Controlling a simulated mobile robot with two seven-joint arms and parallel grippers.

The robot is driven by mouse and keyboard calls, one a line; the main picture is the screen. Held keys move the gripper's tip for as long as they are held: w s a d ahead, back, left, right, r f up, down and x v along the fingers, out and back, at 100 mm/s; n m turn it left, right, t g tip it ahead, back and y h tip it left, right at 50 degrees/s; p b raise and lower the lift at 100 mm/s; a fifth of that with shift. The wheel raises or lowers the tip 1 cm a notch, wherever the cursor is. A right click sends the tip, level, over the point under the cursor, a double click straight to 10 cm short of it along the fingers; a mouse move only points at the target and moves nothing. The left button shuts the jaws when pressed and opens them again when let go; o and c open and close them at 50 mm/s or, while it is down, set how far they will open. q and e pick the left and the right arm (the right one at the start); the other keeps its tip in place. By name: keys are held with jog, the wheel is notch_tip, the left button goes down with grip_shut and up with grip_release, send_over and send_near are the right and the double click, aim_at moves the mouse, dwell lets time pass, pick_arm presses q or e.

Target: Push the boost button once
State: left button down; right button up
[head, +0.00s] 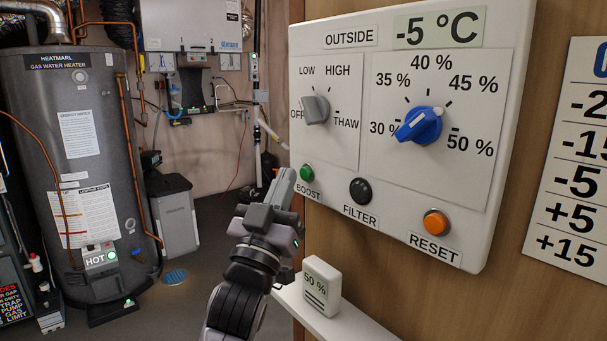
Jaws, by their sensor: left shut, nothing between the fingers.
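The white control panel (340,165) hangs on the wooden wall. The green boost button (307,173) sits at its lower left, above the BOOST label. My left gripper (284,176) is shut and empty, its fingertips pointing up just left of the boost button. I cannot tell whether the fingertips touch the panel; a small gap to the button shows in the picture. The button itself is in clear view. My right gripper is not in view.
The panel also carries a black filter button (361,191), an orange reset button (436,222), a grey knob (316,109) and a blue knob (419,125). A white 50 % block (321,286) stands on a narrow shelf (340,323) below. A grey water heater (85,165) stands at left.

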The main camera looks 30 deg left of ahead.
pick_arm(q)
jog(key=shift+w, duration=0.1)
jog(key=shift+w+d, duration=0.15)
jog(key=shift+w, duration=0.15)
jog(key=shift+w+d, duration=0.2)
jog(key=shift+w, duration=0.25)
dwell(0.8)
jog(key=shift+s, duration=0.1)
jog(key=shift+s+a, duration=0.35)
jog(key=shift+s, duration=0.4)
jog(key=s, duration=0.1)
jog(key=s+a+p, duration=0.1)
jog(key=s, duration=0.1)
jog(key=s+a, duration=0.1)
jog(key=shift+s, duration=0.3)
